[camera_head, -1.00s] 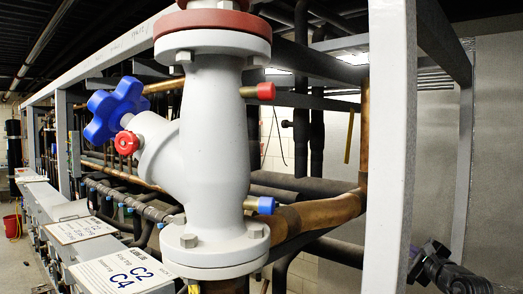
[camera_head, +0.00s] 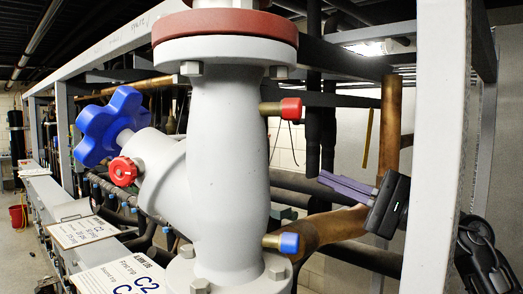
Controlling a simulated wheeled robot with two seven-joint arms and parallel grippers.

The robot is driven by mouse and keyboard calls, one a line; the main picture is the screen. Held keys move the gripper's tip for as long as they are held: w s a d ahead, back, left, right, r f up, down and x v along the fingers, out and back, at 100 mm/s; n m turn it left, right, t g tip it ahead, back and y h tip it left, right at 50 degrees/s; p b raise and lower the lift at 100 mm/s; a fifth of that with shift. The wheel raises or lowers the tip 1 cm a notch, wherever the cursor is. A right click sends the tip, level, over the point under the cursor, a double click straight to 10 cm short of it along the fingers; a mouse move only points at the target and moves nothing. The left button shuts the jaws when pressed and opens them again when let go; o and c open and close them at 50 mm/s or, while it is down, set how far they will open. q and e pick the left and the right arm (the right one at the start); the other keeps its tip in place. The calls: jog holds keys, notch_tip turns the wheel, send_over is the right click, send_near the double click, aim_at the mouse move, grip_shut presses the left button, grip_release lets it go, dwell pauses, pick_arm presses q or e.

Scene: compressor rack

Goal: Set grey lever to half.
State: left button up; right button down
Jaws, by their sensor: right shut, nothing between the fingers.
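I cannot make out a grey lever in this view. The large light-grey valve body (camera_head: 228,160) fills the middle, with a blue star-shaped handwheel (camera_head: 100,127) and a small red knob (camera_head: 123,171) on its left. A red-capped stub (camera_head: 290,108) and a blue-capped stub (camera_head: 288,242) stick out on its right. My right gripper (camera_head: 342,186) is to the right of the valve body, between the two stubs in height. Its purple fingers are shut and empty, point left, and appear apart from the valve. My left gripper is not in view.
A white upright post (camera_head: 440,150) stands at the right and hides part of my right arm. A copper pipe (camera_head: 390,120) and dark pipes run behind the gripper.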

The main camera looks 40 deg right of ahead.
jog(key=shift+w+a, duration=0.1)
jog(key=shift+w, duration=0.05)
jog(key=s+a+r+p+x, duration=0.1)
jog(key=a+x, duration=0.1)
jog(key=x, duration=1)
jog(key=shift+r, duration=0.15)
jog(key=shift+s, duration=0.2)
